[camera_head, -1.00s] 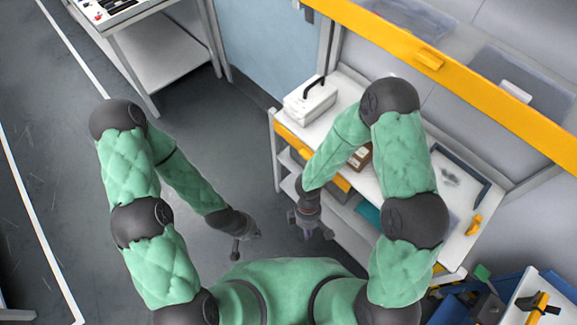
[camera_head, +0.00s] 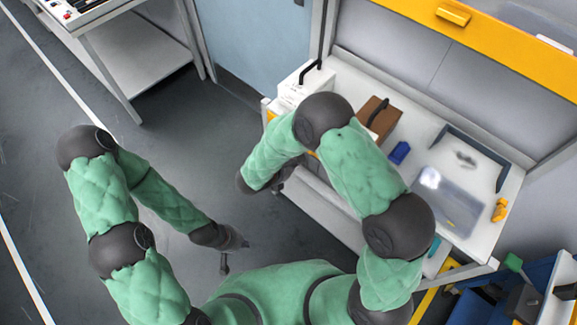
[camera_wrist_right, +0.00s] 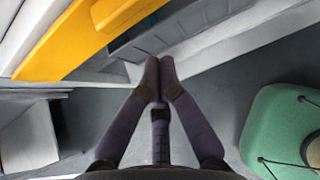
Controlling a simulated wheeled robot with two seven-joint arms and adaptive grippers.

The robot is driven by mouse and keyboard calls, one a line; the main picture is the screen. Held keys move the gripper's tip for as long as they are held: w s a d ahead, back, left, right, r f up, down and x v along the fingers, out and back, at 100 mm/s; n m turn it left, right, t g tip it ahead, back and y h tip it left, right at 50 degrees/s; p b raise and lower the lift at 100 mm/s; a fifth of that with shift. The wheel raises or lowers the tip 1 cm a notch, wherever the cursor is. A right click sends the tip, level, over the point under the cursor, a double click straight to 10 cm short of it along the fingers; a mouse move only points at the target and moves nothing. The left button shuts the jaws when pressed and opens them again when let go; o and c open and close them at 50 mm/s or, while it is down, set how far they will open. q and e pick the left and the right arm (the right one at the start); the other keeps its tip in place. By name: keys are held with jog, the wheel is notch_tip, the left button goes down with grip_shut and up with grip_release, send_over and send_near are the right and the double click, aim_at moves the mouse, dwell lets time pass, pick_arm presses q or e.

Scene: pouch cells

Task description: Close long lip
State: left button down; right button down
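The likely long lip is the long yellow-edged lid (camera_head: 500,48) across the top right of the head view, with a yellow handle (camera_head: 453,13). It stands raised above a white worktop (camera_head: 415,150). My right gripper shows in the right wrist view (camera_wrist_right: 160,75) with its fingertips together and nothing seen between them. In the head view it is mostly hidden behind my right forearm, low at the worktop's front left edge, apart from the lid. My left gripper (camera_head: 235,254) hangs over the floor, away from the bench; its finger opening is unclear.
On the worktop are a white box (camera_head: 297,92), a brown case (camera_head: 378,120), a blue block (camera_head: 399,152), a clear sheet (camera_head: 446,196) and a yellow item (camera_head: 500,210). A blue bin (camera_head: 478,309) stands lower right.

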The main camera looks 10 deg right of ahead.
jog(key=b+x, duration=0.2)
jog(key=x, duration=0.3)
notch_tip(320, 180, up, 4)
jog(key=shift+d+f, duration=0.1)
